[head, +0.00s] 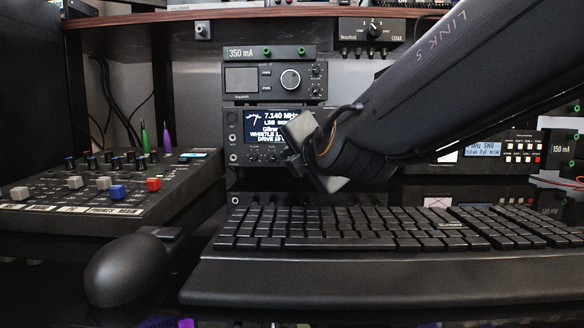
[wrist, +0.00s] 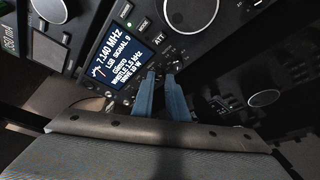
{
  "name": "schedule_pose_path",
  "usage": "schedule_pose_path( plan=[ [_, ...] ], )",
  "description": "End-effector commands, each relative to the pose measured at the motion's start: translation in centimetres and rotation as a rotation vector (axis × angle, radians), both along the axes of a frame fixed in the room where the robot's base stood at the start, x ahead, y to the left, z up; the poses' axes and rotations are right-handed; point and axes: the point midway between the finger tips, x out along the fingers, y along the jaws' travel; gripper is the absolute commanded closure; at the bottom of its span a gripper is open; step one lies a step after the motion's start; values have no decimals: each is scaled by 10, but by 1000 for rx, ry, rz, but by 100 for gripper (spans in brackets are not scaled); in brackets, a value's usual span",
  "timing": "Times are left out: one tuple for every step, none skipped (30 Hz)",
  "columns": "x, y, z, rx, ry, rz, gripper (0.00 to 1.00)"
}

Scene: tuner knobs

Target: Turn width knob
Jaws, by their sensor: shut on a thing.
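The radio (head: 232,136) stands behind the keyboard, with a lit display (head: 266,123) reading 7.140 MHz. A row of small knobs runs along its panel below the display. My gripper (head: 291,158) is at the radio's front, over the right part of that row. In the wrist view my gripper's two blue-grey fingers (wrist: 161,77) reach the panel beside the lower edge of the display (wrist: 122,58). They are close together, shut on a small knob, taken as the width knob. The fingertips hide most of this knob, and its label cannot be read.
A black keyboard (head: 350,226) lies in front of the radio, below my gripper. A mouse (head: 126,270) and a mixer with coloured knobs (head: 105,186) are at the left. A smaller unit (head: 256,96) sits on the radio. A wooden shelf (head: 150,20) runs above.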

Motion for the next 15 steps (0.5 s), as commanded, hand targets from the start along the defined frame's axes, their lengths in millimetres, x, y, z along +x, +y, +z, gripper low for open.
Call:
schedule_pose_path(
  plan=[
    [1, -1, -1, 9, -1, 0, 100],
    [1, -1, -1, 14, -2, -1, 100],
    [1, -1, -1, 20, -2, -1, 100],
    [1, -1, -1, 23, -2, -1, 100],
    [1, -1, -1, 26, -1, -1, 100],
    [0, -1, -1, 30, -1, -1, 100],
    [0, -1, -1, 32, -1, -1, 100],
    [0, -1, -1, 34, -1, -1, 100],
    [0, -1, -1, 35, -1, -1, 100],
    [0, -1, 0, 35, -1, -1, 100],
    [0, -1, 0, 36, -1, -1, 100],
    [0, -1, 0, 36, -1, -1, 100],
    [0, -1, 0, 36, -1, -1, 100],
    [0, -1, 0, 36, -1, -1, 100],
    [0, -1, 0, 35, -1, -1, 100]
  ],
)
